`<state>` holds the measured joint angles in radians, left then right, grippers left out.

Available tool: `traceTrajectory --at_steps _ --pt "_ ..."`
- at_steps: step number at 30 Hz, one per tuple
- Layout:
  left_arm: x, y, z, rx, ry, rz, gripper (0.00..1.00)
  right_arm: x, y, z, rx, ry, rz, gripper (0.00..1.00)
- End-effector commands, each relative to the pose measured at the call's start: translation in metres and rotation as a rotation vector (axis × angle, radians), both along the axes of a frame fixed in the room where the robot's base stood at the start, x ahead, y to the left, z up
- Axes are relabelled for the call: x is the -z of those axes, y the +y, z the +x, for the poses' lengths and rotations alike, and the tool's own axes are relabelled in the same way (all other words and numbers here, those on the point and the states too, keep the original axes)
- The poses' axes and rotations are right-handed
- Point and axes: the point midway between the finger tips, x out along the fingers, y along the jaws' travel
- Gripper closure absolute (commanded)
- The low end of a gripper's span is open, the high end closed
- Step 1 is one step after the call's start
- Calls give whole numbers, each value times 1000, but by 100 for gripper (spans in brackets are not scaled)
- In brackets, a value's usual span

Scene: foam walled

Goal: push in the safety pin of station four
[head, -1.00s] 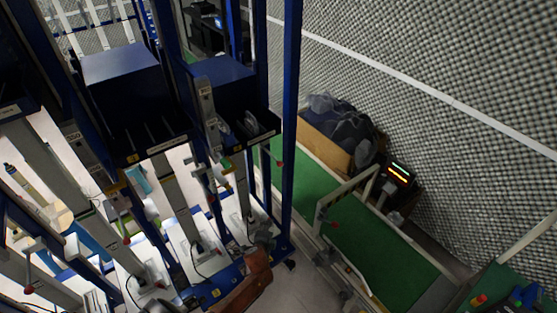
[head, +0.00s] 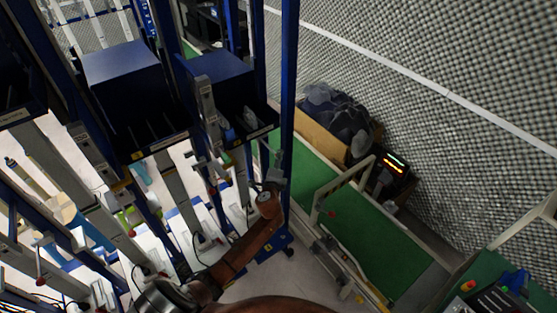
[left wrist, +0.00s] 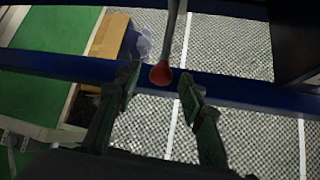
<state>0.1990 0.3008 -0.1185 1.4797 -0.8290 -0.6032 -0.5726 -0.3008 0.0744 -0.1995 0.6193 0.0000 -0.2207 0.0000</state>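In the left wrist view, a red ball knob (left wrist: 160,74) sits on the end of a thin grey rod (left wrist: 172,35). My left gripper (left wrist: 158,86) is open, its fingers to either side of the knob with a gap on both sides. In the head view my left gripper (head: 274,177) is beside the rightmost blue upright, below the right blue box (head: 222,80). The knob is hidden or too small there. I cannot read a station number. My right gripper is not in view.
Blue uprights (head: 288,80) and a second blue box (head: 125,75) stand close to my arm. A green conveyor (head: 375,245) with pale rails lies to the right. A carton with dark bags (head: 340,115) and a lit display (head: 395,163) are behind it. Foam walls the right.

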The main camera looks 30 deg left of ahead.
Motion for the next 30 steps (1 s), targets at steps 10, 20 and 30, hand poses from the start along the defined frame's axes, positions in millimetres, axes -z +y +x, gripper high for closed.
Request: traceTrajectory --at_steps 10,20,30 --pt "1 3 6 0 0 -1 63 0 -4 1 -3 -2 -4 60" --pt "1 3 6 0 0 -1 84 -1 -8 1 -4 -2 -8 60" --pt "2 3 6 0 1 -1 100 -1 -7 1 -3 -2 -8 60"
